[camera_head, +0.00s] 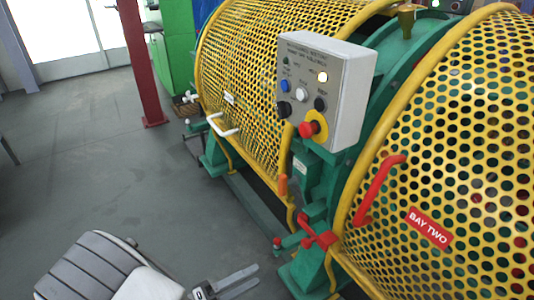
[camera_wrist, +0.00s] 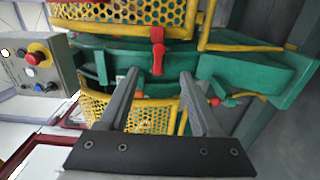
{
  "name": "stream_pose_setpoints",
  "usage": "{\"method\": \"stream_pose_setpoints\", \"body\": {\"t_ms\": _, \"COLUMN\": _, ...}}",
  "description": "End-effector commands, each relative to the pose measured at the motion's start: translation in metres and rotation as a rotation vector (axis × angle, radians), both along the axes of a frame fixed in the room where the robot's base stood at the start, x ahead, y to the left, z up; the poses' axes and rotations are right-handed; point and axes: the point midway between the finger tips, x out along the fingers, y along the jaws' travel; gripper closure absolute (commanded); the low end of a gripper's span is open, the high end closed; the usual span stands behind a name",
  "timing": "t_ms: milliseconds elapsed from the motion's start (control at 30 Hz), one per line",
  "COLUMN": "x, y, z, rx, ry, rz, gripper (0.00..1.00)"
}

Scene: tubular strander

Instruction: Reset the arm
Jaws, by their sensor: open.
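My gripper (camera_head: 236,283) shows at the bottom of the head view, low in front of the machine, with its two grey fingers apart. Part of my arm, in white and grey, shows at the bottom left beside it. In the wrist view my gripper (camera_wrist: 158,98) is open, with nothing between its fingers. Beyond the fingertips in that view are a red handle (camera_wrist: 157,50) and green machine parts. The gripper appears apart from the machine.
A grey control box (camera_head: 325,90) with a red stop knob (camera_head: 308,130) stands between two yellow perforated guards (camera_head: 262,65). The right guard has a red handle (camera_head: 378,190) and a "BAY TWO" label (camera_head: 429,227). A red post (camera_head: 140,60) stands behind.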

Motion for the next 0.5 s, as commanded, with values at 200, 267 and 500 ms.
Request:
{"method": "stream_pose_setpoints", "body": {"t_ms": 200, "x": 0.005, "y": -0.01, "z": 0.012, "rx": 0.04, "ry": 0.04, "rz": -0.066, "gripper": 0.35}}
{"method": "stream_pose_setpoints", "body": {"t_ms": 267, "x": 0.007, "y": -0.016, "z": 0.02, "rx": 0.067, "ry": 0.07, "rz": -0.11, "gripper": 0.35}}
{"method": "stream_pose_setpoints", "body": {"t_ms": 500, "x": 0.014, "y": -0.049, "z": 0.054, "rx": 0.215, "ry": 0.209, "rz": -0.289, "gripper": 0.35}}
